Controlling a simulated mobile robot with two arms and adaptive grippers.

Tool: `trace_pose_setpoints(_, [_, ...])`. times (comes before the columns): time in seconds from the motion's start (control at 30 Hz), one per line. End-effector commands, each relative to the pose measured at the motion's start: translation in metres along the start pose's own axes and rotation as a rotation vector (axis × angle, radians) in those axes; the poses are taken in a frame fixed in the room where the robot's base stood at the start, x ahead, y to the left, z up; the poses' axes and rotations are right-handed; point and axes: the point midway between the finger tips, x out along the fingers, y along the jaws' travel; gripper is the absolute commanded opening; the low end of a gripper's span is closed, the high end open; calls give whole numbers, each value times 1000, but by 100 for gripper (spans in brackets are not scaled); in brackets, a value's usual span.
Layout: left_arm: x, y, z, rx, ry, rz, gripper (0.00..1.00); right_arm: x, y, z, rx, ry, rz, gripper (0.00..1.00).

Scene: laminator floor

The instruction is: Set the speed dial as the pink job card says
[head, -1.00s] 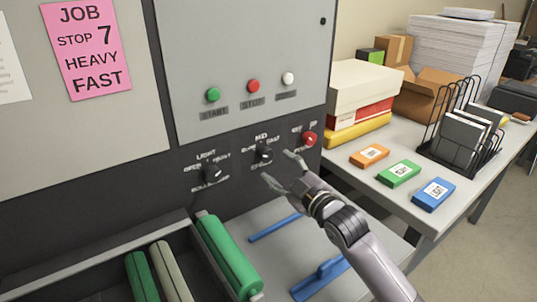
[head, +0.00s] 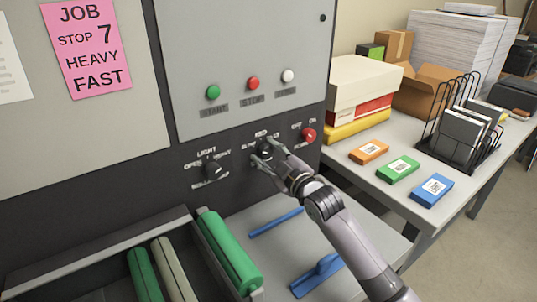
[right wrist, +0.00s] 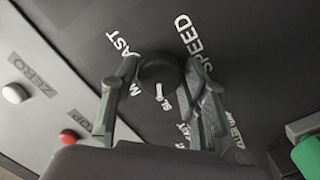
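The pink job card (head: 88,45) hangs on the upper left panel and reads JOB, STOP 7, HEAVY, FAST. The speed dial (head: 265,150) is a black knob on the dark panel, partly hidden by my right gripper. My right gripper (head: 262,151) is open, its two fingers on either side of the dial. In the right wrist view, the dial (right wrist: 160,70) sits between the fingertips; I cannot tell whether they touch it. Its white pointer faces the partly hidden SLOW label; FAST is at upper left, SPEED at upper right. My left gripper is not in view.
A second black dial (head: 212,170) marked LIGHT and HEAVY is left of the speed dial, a red knob (head: 308,135) right of it. Green, red and white buttons sit above. Green rollers (head: 228,252) are below. The right table (head: 350,172) holds boxes, coloured packs and a rack.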

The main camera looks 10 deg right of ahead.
Motion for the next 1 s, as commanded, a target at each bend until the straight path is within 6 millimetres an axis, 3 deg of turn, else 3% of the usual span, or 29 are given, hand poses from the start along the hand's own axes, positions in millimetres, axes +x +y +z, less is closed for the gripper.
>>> trace_pose_setpoints(0.47, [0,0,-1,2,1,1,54,0,0,0,0,-1,-1,6])
trace_pose_setpoints(0.77, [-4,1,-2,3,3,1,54,0,0,0,36,-3,-3,6])
trace_pose_setpoints(1.0, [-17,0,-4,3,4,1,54,0,1,-2,172,-8,-9,6])
